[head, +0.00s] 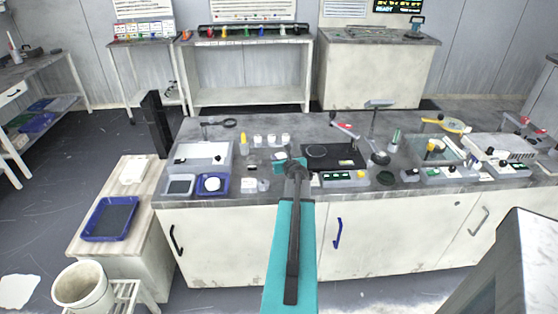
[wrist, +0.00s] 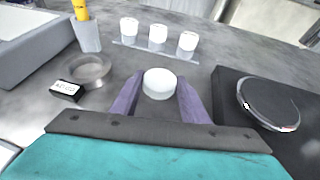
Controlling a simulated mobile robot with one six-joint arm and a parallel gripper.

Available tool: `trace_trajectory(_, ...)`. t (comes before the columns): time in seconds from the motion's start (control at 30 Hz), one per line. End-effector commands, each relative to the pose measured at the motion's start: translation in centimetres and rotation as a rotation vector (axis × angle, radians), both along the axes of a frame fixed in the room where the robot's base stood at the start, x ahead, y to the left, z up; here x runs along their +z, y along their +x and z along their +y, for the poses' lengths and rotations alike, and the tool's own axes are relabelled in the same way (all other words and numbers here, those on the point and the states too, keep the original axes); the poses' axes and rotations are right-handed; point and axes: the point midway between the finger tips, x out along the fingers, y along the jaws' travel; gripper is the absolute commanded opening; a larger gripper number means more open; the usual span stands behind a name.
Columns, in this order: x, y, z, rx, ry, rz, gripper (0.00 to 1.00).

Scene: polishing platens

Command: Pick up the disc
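A small round white disc-like piece (wrist: 158,83) shows between the tips of my gripper's two purple fingers (wrist: 160,90) in the wrist view. Its sides are at or very near both fingers; I cannot tell whether they press on it, or whether it rests on the bench. In the head view my gripper (head: 293,163) is over the middle of the bench, left of a black platen unit, and the arm hides its fingers and the piece. A dark round platen (wrist: 269,102) lies right of the gripper in the wrist view.
Three white-topped jars (wrist: 157,37) stand in a row beyond the gripper. A grey ring-shaped dish (wrist: 88,70), a small label block (wrist: 66,91) and a cup (wrist: 87,36) holding a yellow item are at left. A blue tray (head: 197,190) with a white round piece is further left.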

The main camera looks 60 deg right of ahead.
Motion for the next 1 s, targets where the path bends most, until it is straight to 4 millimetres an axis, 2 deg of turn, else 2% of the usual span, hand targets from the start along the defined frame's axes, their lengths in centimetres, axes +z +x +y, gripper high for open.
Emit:
trace_trajectory(0.3, 0.1, 0.0, 0.0, 0.000, 0.000, 0.000, 0.17)
trace_trajectory(0.47, 0.9, 0.0, 0.0, 0.000, -0.001, 0.000, 0.17)
trace_trajectory(1.0, 8.4, 0.0, 0.0, 0.001, -0.003, 0.000, 0.17)
